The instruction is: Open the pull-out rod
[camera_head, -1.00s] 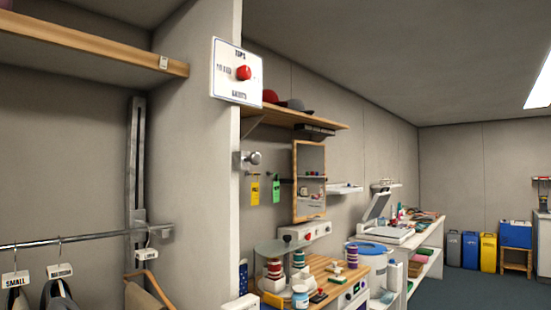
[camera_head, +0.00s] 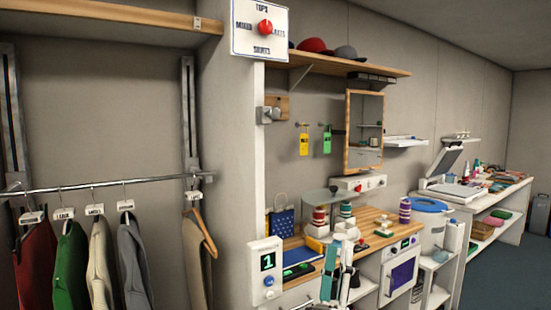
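A short silver rod with a round knob (camera_head: 271,114) sticks out from a small wooden plate on the end of the white wall panel. It looks like the pull-out rod, and only a short length shows. My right gripper is out of view.
A hanging rail (camera_head: 110,185) with several garments is at left. A dial sign (camera_head: 259,28) is above the knob, and a display box (camera_head: 266,270) below it. The wooden counter (camera_head: 378,222) carries spools and small items. Yellow (camera_head: 304,143) and green (camera_head: 327,141) tags hang nearby.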

